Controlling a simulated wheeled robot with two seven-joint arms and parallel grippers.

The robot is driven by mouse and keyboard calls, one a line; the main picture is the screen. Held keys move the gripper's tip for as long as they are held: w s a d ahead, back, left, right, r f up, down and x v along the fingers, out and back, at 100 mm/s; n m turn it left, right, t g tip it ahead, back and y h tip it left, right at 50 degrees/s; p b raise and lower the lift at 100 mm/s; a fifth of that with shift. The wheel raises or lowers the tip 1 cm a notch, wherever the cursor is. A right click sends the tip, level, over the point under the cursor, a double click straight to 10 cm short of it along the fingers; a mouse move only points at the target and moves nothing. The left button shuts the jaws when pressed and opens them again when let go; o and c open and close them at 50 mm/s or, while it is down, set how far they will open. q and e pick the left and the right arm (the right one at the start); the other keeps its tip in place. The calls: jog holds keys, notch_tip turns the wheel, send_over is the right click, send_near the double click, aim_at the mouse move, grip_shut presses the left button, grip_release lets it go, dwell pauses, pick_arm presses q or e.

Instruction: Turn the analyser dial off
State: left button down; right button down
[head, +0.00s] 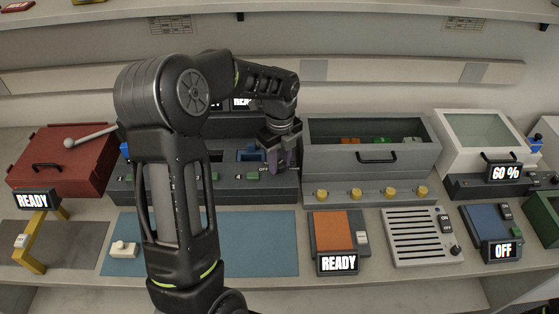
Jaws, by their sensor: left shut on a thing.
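My left gripper (281,160) is shut on a purple piece (290,156) at the right end of the dark charging-style rack (284,188); the jaws hide much of it, and I cannot tell if it still touches the rack. No dial is clearly marked as the analyser's. A black knob (456,250) sits on the slotted grey panel (400,238) beside on/off labels. The blue-topped unit (486,222) at the right has on/off labels and a display (503,251) reading OFF. My right gripper is not in view.
A red case (72,165) stands at the left, a grey bin (335,160) right of my gripper, and a clear-lidded white box (482,130) beyond it. An orange-topped unit (333,232) reads READY. The blue mat (262,245) is mostly bare. My left arm hides the middle.

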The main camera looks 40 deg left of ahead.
pick_arm(q)
jog(key=shift+n, duration=0.3)
jog(key=n+b, duration=0.1)
jog(key=n, duration=0.5)
jog(key=shift+b, duration=0.35)
jog(key=n, duration=0.3)
jog(key=shift+w+n+b, duration=0.1)
jog(key=shift+n+b, duration=0.2)
jog(key=shift+b, duration=0.05)
jog(key=n, duration=0.3)
jog(key=shift+n+b, duration=0.3)
jog(key=n, duration=0.6)
jog(key=shift+a+b, duration=0.1)
jog(key=shift+b, duration=0.25)
jog(key=n, duration=0.7)
jog(key=c, duration=1.1)
grip_release()
